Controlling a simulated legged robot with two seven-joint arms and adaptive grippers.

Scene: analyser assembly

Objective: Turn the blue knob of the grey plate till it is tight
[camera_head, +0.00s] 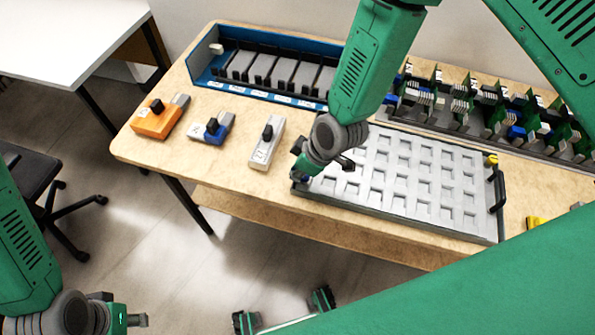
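The grey plate (420,181) lies on the wooden table, with rows of square recesses and a black handle (498,190) at its right end. My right gripper (304,172) is down at the plate's left end. The blue knob cannot be made out clearly; the plate's left end, under my gripper, is largely covered. A yellow knob (492,160) shows at the plate's right end. My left gripper (136,320) is at the bottom left, away from the table; its opening is unclear.
An orange module (155,122), a grey-blue module (211,128) and a pale grey module (266,143) stand left of the plate. A blue rack (203,60) and a row of circuit cards (520,115) stand behind. A chair (35,185) is at left.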

